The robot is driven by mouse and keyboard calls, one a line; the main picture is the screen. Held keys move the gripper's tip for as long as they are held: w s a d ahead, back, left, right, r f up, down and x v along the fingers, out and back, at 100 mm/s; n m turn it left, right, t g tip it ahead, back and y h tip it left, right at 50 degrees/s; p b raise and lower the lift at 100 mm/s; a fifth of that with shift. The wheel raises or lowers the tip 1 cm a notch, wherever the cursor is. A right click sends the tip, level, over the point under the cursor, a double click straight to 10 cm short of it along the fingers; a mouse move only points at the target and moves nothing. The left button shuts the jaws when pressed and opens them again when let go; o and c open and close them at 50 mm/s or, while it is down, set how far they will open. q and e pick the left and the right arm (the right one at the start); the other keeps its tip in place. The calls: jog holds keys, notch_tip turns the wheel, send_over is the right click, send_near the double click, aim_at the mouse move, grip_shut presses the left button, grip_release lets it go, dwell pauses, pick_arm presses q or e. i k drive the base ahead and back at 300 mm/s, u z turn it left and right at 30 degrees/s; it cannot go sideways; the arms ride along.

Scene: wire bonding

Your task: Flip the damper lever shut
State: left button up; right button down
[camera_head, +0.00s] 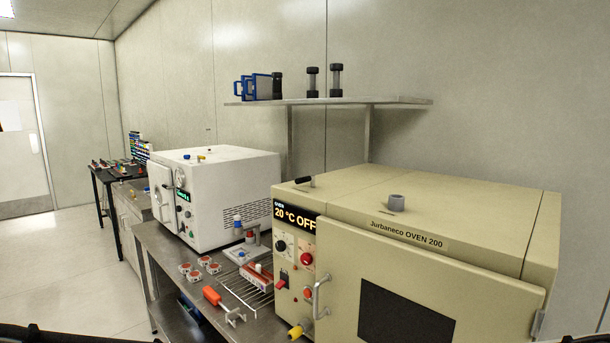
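The beige oven (440,210), labelled Jurbaneco OVEN 200, stands at the right with its door closed. A small lever with a black handle (304,181) lies on its top near the front left corner; it looks like the damper lever. Its exact angle is too small to tell. A grey round port (396,202) stands farther right on the same top. The oven display (295,218) reads 20 °C OFF. Neither gripper shows; only dark edges, seemingly of my own arms, cut into the bottom corners.
A white oven (215,195) stands behind on the steel bench (160,245). A wire rack (245,288), an orange-handled tool (212,296) and several small red-and-white pieces lie between. A wall shelf (350,101) hangs above. The space over the beige oven's top is clear.

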aim_at(303, 180)
jog(key=k, duration=0.55)
jog(key=u, duration=0.75)
jog(key=i, duration=1.35)
jog(key=z, duration=0.5)
